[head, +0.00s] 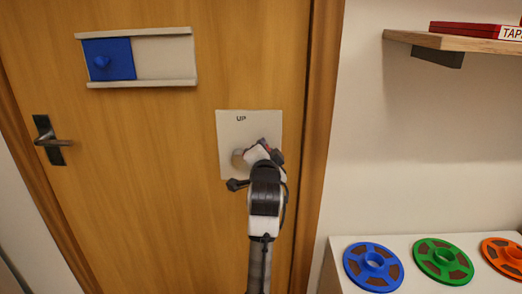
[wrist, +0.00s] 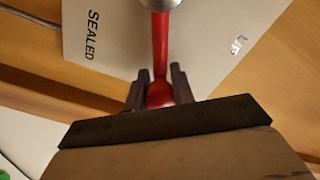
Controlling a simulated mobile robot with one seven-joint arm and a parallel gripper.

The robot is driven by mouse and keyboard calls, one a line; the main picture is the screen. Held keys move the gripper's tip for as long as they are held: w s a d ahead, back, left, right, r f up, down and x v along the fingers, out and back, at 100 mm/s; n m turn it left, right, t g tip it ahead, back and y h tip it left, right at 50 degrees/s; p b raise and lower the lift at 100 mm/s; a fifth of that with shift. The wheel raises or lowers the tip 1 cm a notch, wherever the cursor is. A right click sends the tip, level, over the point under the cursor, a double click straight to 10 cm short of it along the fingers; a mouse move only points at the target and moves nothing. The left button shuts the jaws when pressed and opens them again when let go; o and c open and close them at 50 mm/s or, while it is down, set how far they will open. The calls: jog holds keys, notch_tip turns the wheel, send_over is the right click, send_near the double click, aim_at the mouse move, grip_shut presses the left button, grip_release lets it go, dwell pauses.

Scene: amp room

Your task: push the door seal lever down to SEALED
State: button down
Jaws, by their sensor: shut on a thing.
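The pale lever plate (head: 229,130) is on the wooden door, with UP printed at its top. In the wrist view the plate (wrist: 115,50) shows SEALED at the left and UP at the right. The red lever (wrist: 160,45) runs from a round metal pivot (wrist: 160,3) and ends in a red knob (wrist: 160,95). It points sideways, to the right of the pivot in the head view, between the two labels. My gripper (wrist: 157,84) is shut on the knob, one finger on each side. In the head view my gripper (head: 268,153) hides most of the lever and the SEALED label.
A blue sliding panel (head: 120,58) in a pale frame is higher on the door. A dark door handle (head: 48,140) is at the left. At the right, a wooden shelf (head: 455,42) sticks out above a white cabinet top with blue, green and orange reels (head: 373,265).

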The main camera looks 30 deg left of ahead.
jog(key=shift+w+d+f+m+b, duration=0.15)
jog(key=shift+f+m+b, duration=0.35)
jog(key=shift+f+m, duration=0.4)
jog(key=shift+d+f+m+b, duration=0.15)
jog(key=shift+f+m+b, duration=0.4)
jog(key=shift+m, duration=0.55)
jog(key=c, duration=1.2)
grip_release()
jog(key=b+v, duration=0.2)
jog(key=v, duration=1.2)
jog(key=shift+a, duration=0.1)
